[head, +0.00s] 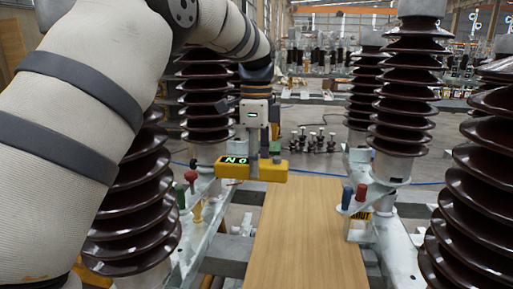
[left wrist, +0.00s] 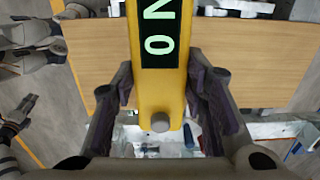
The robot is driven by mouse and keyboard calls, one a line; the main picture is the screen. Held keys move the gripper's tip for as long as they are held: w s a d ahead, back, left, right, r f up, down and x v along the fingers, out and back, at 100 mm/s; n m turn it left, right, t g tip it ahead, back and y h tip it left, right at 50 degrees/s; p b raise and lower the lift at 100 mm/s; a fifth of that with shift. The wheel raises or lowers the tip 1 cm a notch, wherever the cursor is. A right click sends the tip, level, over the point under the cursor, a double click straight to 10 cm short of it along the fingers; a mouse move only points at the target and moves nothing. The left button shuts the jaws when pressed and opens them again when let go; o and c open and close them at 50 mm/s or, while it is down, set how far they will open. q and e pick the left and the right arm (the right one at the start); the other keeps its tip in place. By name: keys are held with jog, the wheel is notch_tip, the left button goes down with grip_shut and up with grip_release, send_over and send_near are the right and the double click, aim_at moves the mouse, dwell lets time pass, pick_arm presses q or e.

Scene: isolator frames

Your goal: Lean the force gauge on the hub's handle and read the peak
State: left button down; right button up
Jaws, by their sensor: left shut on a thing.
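The force gauge (head: 272,175) is a yellow bar with a dark display (head: 237,160) lit in green, which reads 0 N. My left gripper (head: 264,152) is shut on the gauge and holds it above the wooden board. In the left wrist view, the gauge (left wrist: 160,95) lies between both fingers, with a round grey tip at its lower end. A red-knobbed handle (head: 190,176) and a green-knobbed handle (head: 180,195) stand left of the gauge. Which handle is the hub's, and whether the gauge touches one, I cannot tell. A dark gripper, seemingly my right (left wrist: 18,115), shows small at the left wrist view's left edge.
The wooden board (head: 305,235) is bare and runs between two pale metal frames. Tall brown ribbed insulators (head: 405,90) stand on both sides.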

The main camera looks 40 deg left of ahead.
pick_arm(q)
notch_tip(320, 180, down, 9)
jog(key=s+a, duration=0.1)
jog(key=a, duration=0.1)
jog(key=shift+s+a, duration=0.2)
dwell(0.5)
jog(key=shift+s+a, duration=0.25)
jog(key=shift+a, duration=0.25)
jog(key=shift+s+a, duration=0.25)
jog(key=shift+a, duration=0.25)
dwell(0.9)
jog(key=shift+d, duration=0.1)
jog(key=w+d, duration=0.1)
jog(key=d, duration=0.1)
jog(key=w+d, duration=0.1)
jog(key=d, duration=0.1)
jog(key=shift+w, duration=0.1)
dwell(0.5)
jog(key=shift+r, duration=0.1)
jog(key=shift+r, duration=7.4)
